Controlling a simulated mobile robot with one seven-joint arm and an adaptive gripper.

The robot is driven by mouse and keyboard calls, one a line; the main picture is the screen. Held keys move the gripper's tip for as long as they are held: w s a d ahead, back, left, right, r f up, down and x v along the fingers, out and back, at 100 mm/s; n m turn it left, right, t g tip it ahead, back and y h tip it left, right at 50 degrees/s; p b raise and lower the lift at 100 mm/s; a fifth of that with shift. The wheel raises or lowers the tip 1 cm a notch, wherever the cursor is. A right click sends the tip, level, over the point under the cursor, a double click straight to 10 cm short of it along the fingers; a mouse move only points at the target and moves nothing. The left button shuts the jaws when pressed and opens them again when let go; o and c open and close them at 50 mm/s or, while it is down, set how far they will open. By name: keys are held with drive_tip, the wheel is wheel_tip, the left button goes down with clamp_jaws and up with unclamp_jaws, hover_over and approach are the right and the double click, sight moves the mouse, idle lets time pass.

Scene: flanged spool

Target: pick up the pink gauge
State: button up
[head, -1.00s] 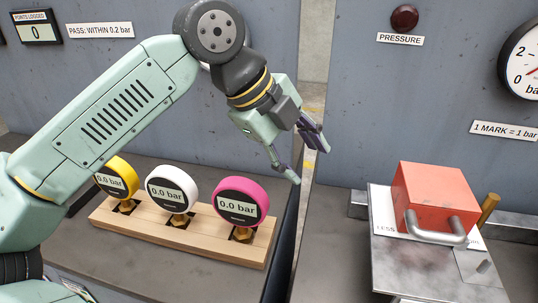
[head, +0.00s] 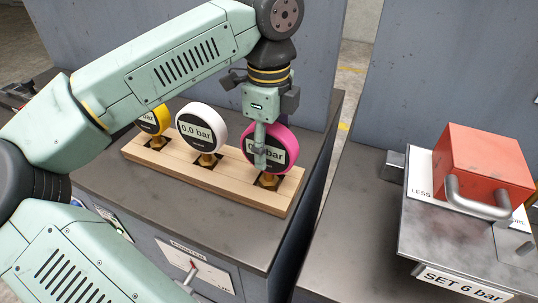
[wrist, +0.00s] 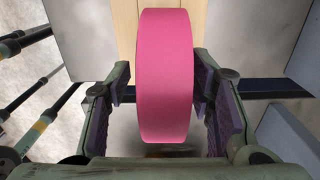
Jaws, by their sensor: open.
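The pink gauge (head: 284,143) stands upright at the right end of a wooden rack (head: 190,173), its dial reading 0.0 bar. My gripper (head: 260,160) points down over it and hides part of its dial in the head view. In the wrist view the gauge's pink rim (wrist: 164,80) stands between the two open fingers of my gripper (wrist: 163,105). The gauge's brass stem (head: 267,180) sits in the rack.
A white gauge (head: 201,128) stands close to the left of the pink one, and a yellow gauge (head: 155,120) beyond it, partly behind my arm. A red block with a grey handle (head: 484,165) sits on a metal stand across a gap to the right.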

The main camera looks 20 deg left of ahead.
sight(269, 156)
wheel_tip(269, 156, down, 3)
drive_tip(key=shift+w+f+b, duration=0.1)
drive_tip(key=shift+f+b, duration=0.05)
drive_tip(key=shift+b, duration=0.35)
clamp_jaws()
idle(0.3)
